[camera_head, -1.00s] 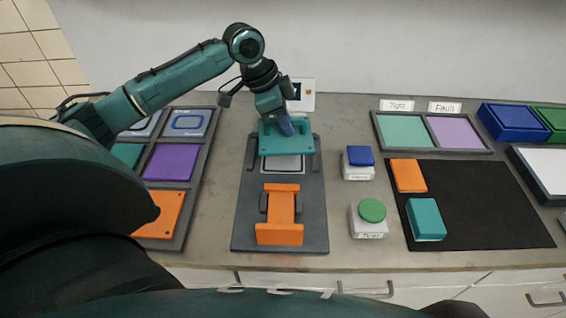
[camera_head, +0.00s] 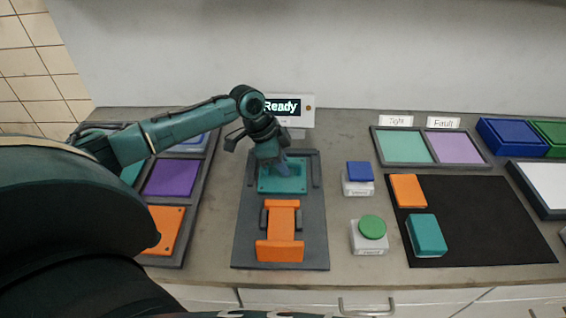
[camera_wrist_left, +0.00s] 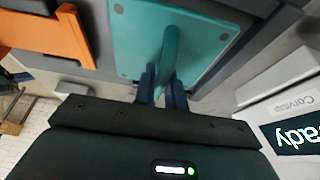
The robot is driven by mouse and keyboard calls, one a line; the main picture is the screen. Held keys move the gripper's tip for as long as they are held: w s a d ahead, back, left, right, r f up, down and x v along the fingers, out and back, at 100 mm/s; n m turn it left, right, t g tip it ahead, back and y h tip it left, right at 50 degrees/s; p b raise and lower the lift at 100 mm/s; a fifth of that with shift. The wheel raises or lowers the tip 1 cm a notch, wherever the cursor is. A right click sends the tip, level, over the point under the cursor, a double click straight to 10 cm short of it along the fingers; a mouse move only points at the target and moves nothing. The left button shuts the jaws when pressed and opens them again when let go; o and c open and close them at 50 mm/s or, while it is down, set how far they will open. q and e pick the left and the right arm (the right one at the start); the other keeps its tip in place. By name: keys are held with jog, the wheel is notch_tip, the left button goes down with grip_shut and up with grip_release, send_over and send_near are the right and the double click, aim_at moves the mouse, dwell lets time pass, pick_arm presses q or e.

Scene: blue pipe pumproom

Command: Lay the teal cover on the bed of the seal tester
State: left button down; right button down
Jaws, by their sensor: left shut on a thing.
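The teal cover (camera_head: 297,185) is a flat plate with a raised handle, and it covers the bed of the seal tester. My left gripper (camera_head: 282,168) is shut on its handle from above; the wrist view shows the fingers (camera_wrist_left: 163,85) around the handle of the cover (camera_wrist_left: 207,45). The seal tester has a dark base (camera_head: 310,240), an orange clamp (camera_head: 284,220) in front of the cover and a display (camera_head: 283,107) reading "Ready" behind. The pale bed is hidden under the cover. I cannot tell whether the cover touches it. My right gripper is not in view.
A rack (camera_head: 206,165) with purple and orange plates stands left. A blue button (camera_head: 360,171) and a green button (camera_head: 372,228) stand right of the tester. Farther right are a black mat (camera_head: 475,220) with orange and teal blocks, a two-part tray (camera_head: 433,164) and a blue bin (camera_head: 512,136).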

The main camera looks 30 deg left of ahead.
pick_arm(q)
jog(key=shift+r, duration=0.1)
jog(key=c, duration=1.5)
grip_release()
jog(key=shift+o, duration=0.2)
jog(key=v, duration=1.2)
